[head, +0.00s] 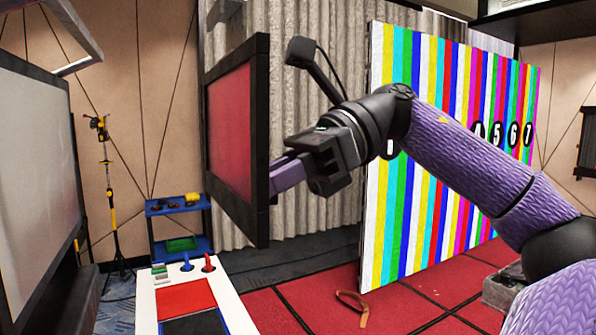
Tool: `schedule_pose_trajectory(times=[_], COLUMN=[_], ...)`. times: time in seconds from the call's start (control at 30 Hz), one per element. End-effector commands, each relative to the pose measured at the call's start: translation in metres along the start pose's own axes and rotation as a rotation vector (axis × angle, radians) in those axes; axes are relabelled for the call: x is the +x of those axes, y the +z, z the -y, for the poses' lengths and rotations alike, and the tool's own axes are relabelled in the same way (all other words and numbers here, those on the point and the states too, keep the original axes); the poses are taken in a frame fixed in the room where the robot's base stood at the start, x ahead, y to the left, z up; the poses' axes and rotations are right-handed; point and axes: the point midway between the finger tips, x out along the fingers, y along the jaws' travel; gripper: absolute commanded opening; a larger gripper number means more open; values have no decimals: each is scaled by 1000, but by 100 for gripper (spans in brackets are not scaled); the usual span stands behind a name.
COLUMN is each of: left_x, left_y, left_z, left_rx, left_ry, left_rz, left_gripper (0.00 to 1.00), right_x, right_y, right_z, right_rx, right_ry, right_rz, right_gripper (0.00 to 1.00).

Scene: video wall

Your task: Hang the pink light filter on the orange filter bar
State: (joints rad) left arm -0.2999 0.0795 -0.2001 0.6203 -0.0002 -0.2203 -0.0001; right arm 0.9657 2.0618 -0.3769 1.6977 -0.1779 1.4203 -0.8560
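The pink light filter (231,135) is a reddish-pink panel in a dark frame, upright and turned at an angle, left of the picture's middle in the head view. My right gripper (283,178) reaches in from the right, its purple fingers at the frame's right edge. It appears shut on that edge; the fingertips are partly hidden behind the frame. The filter is held up off the floor. I cannot make out an orange filter bar. My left gripper is not in view.
A white console (240,316) with red and blue levers stands below the filter. A large grey screen (38,190) is at left, a blue shelf (180,207) behind. A colour-striped video wall (440,190) stands at right. A brown-orange piece (353,301) lies on the red floor.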

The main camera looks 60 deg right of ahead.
Motion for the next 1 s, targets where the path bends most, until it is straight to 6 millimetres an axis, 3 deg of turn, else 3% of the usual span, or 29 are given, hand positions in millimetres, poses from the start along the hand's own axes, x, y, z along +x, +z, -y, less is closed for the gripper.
schedule_pose_trajectory(times=[0.9,1.0], left_x=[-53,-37], left_y=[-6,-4], left_z=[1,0], left_rx=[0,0], left_ry=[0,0], left_rz=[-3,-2], left_gripper=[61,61], right_x=[92,97], right_y=[42,29], right_z=[0,0], right_rx=[2,0], right_ry=[2,-1], right_rz=[-2,1], right_gripper=[0,0])
